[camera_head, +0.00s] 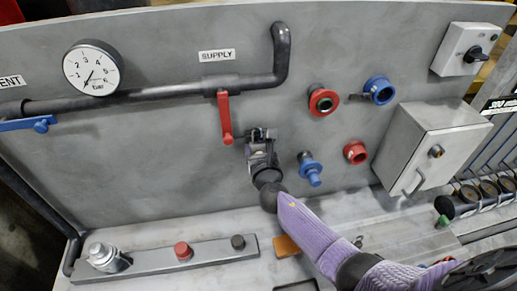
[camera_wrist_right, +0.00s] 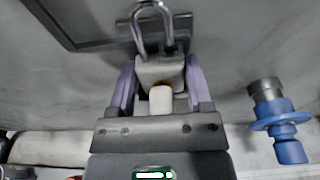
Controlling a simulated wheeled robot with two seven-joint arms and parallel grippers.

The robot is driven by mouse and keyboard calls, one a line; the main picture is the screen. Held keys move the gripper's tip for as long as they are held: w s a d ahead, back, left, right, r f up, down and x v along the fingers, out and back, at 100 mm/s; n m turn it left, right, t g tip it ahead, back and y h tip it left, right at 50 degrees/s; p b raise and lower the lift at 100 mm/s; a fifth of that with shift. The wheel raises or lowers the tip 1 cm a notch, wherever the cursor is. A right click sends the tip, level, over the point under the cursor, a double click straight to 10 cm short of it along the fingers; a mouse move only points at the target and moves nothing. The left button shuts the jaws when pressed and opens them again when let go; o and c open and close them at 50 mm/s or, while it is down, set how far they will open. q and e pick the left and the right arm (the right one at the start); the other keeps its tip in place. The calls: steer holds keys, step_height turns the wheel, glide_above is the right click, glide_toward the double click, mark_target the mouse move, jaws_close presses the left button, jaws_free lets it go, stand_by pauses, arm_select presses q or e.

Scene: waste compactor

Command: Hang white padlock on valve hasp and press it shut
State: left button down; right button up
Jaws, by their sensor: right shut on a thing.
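The white padlock (camera_wrist_right: 160,70) is between the purple fingers of my right gripper (camera_wrist_right: 160,92) in the right wrist view. Its silver shackle points up, away from the gripper, in front of a dark bracket-like part (camera_wrist_right: 181,43). I cannot tell whether the shackle passes through that part. In the head view my right gripper (camera_head: 262,140) is close to the panel, just right of the red valve lever (camera_head: 226,117) below the SUPPLY label. It mostly hides the padlock and the valve hasp there. My left gripper is not in view.
Red and blue fittings (camera_head: 322,101) stick out right of my gripper, with a blue one (camera_head: 311,169) closest. A grey box (camera_head: 430,150) stands further right. A dark pipe (camera_head: 160,90) and gauge (camera_head: 92,67) are left. The panel below the lever is bare.

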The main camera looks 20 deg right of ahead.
steer(key=o, duration=1.1)
steer(key=shift+f, duration=0.1)
steer(key=shift+s, duration=0.3)
steer(key=shift+p+v, duration=1.65)
steer(key=shift+v, duration=1.6)
